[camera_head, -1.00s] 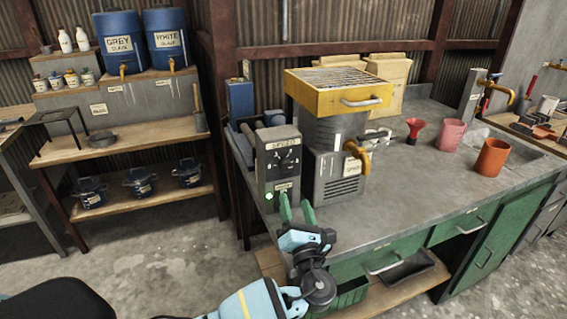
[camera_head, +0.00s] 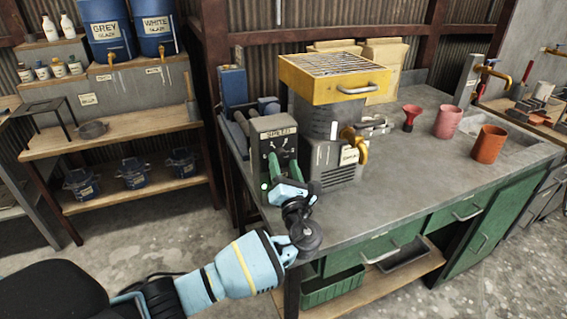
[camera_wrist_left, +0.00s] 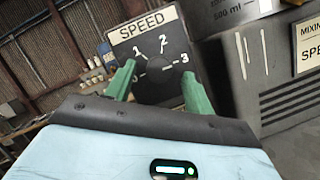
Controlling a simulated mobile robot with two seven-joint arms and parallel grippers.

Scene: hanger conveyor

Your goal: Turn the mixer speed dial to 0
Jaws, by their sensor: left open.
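The dark speed dial (camera_wrist_left: 155,66) sits on the black SPEED panel (camera_wrist_left: 150,92) in the left wrist view, with marks 0 to 3 around it. A short white line on it seems to point right, towards 3. In the head view the panel is on the grey control box (camera_head: 274,133) at the bench's left end, and the dial is hidden behind my fingers. My left gripper (camera_head: 283,168) is open in front of the panel. Its green fingertips (camera_wrist_left: 158,74) are on either side of the dial; I cannot tell whether they touch it.
The mixer (camera_head: 335,130) with a yellow grated top (camera_head: 320,90) and tap (camera_head: 355,143) stands right of the box. A red funnel (camera_head: 410,117) and cups (camera_head: 488,144) are farther right. The bench front (camera_head: 400,195) is clear.

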